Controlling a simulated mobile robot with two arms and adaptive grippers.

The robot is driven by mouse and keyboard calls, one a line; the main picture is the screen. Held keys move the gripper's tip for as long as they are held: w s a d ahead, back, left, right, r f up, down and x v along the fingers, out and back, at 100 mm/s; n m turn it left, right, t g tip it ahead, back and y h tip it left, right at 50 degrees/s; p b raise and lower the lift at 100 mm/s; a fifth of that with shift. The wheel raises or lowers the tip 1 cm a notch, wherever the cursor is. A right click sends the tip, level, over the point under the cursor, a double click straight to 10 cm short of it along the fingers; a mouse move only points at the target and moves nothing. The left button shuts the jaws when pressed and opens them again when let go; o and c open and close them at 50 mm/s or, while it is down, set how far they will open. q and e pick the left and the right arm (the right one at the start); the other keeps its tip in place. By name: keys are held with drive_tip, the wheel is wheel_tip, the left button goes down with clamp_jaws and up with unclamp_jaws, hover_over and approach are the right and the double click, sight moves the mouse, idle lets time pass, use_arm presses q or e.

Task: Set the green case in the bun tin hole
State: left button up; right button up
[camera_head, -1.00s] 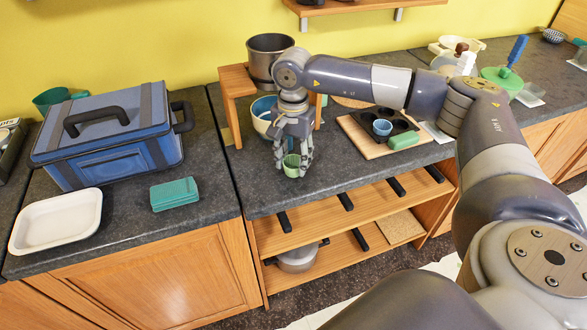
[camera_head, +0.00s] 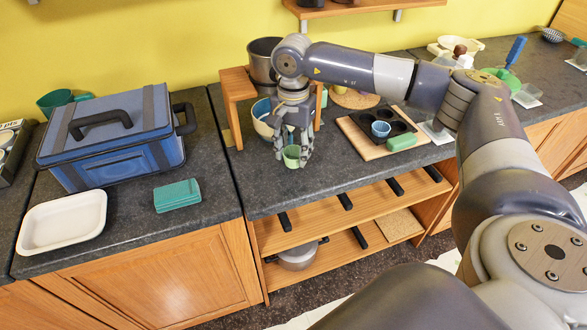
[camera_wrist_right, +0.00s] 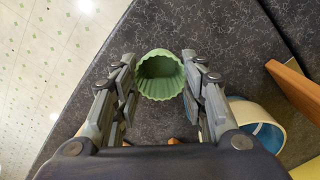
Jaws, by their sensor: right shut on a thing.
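The green case (camera_head: 292,156) is a small fluted cup. My right gripper (camera_head: 292,152) is shut on it and holds it upright near the front edge of the dark counter. In the right wrist view the green case (camera_wrist_right: 160,76) sits between the two fingers of the gripper (camera_wrist_right: 160,84), its opening towards the camera. The dark bun tin (camera_head: 401,125) lies to the right on a wooden board. A blue case (camera_head: 381,129) sits in one of its front holes, and other holes look empty. My left gripper is not in view.
A wooden stand (camera_head: 238,88), a metal pot (camera_head: 264,62) and a cream-and-blue bowl (camera_head: 262,118) are behind and left of the gripper. Bare counter lies between the case and the board (camera_head: 362,140).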

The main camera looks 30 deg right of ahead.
drive_tip(key=shift+r+p, duration=0.3)
drive_tip(key=shift+r, duration=0.3)
drive_tip(key=shift+a, duration=0.1)
